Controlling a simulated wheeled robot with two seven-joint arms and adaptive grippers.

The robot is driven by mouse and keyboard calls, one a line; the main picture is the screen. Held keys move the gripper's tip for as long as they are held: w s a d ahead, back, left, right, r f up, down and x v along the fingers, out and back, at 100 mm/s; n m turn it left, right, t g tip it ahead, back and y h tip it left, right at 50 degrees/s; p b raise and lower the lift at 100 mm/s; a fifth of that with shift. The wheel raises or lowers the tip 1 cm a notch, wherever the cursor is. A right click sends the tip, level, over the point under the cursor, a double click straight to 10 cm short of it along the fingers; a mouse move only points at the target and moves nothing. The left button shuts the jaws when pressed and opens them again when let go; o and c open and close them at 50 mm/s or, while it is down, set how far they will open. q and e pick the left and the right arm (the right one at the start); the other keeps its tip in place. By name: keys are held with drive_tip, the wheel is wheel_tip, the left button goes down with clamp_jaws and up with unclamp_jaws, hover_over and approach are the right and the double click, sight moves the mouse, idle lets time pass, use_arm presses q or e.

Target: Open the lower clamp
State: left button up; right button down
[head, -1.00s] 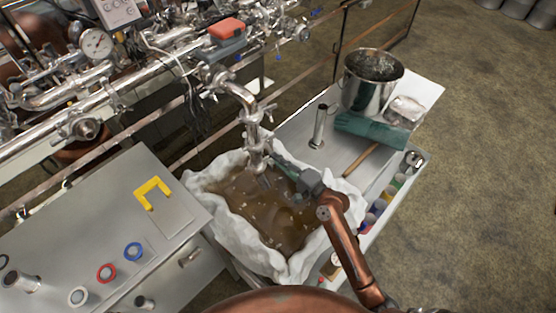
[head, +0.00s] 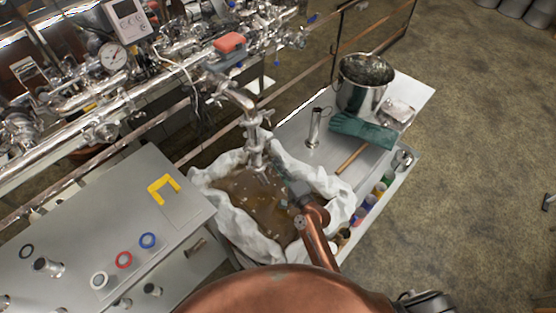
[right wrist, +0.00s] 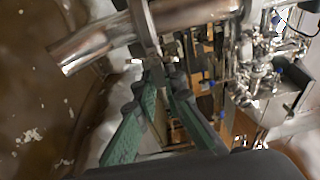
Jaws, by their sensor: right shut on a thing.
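A shiny steel pipe (head: 240,98) bends down over a cloth-lined basin (head: 229,218) of brown liquid. The lower clamp (head: 256,148) sits around its vertical part near the bottom end. In the right wrist view the clamp (right wrist: 146,32) is a steel ring around the pipe (right wrist: 82,46), with a small fastener at my fingertips. My right gripper (head: 274,166) reaches the clamp from the right. Its green-padded fingers (right wrist: 158,78) are shut on the clamp's fastener; the exact contact is partly hidden. My left gripper is not in view.
Piping crowds the back left.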

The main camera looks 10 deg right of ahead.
drive_tip(key=shift+s+a+f, duration=0.15)
drive_tip(key=shift+s+a, duration=0.1)
drive_tip(key=shift+s, duration=0.45)
drive_tip(key=c, duration=2)
unclamp_jaws()
drive_tip(key=v, duration=1.2)
drive_tip(key=shift+d, duration=0.1)
